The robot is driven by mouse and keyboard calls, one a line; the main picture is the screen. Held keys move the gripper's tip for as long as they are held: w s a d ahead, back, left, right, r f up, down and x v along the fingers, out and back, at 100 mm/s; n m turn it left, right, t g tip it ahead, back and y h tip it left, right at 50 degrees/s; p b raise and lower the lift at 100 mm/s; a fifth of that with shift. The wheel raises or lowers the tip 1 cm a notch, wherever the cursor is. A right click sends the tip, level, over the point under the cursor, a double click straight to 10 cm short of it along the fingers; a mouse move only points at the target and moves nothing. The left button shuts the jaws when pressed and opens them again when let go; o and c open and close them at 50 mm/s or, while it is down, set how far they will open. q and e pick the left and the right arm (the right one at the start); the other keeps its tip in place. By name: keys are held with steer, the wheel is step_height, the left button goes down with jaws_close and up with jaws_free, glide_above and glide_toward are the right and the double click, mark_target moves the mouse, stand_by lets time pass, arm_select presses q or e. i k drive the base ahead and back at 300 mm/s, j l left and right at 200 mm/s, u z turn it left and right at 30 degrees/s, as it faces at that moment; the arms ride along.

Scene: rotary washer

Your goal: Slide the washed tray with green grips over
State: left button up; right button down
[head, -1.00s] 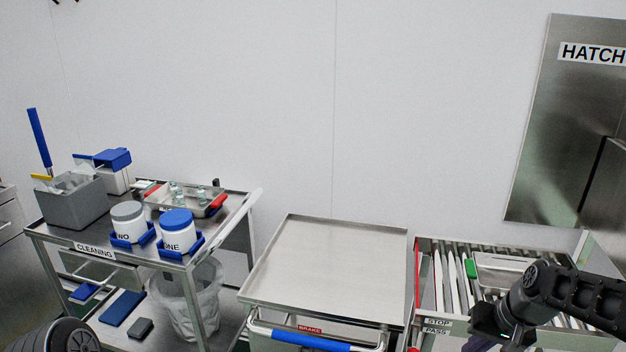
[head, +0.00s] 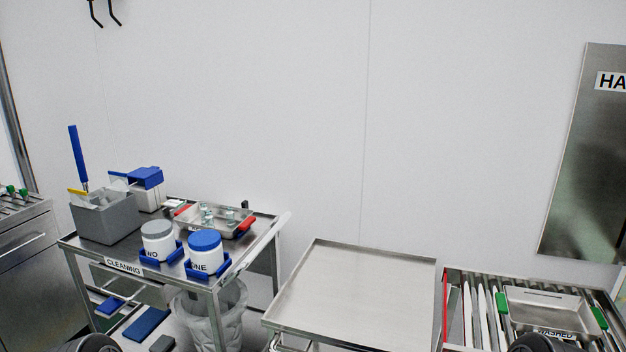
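The washed tray (head: 550,313) is a shallow steel tray labelled WASHED, with green grips (head: 502,303) at its left and right ends. It rests on the roller rack at the right of the head view. Neither gripper's fingers show; only dark rounded parts of my arms appear at the bottom edge.
An empty flat-topped steel cart (head: 355,290) stands directly left of the roller rack (head: 480,315), with a narrow gap and a red strip (head: 447,308) between. The cleaning cart (head: 255,250) at left holds tubs, a grey bin (head: 105,217) and a red-gripped tray (head: 212,219).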

mark_target(556, 315)
steer(key=z, duration=1.35)
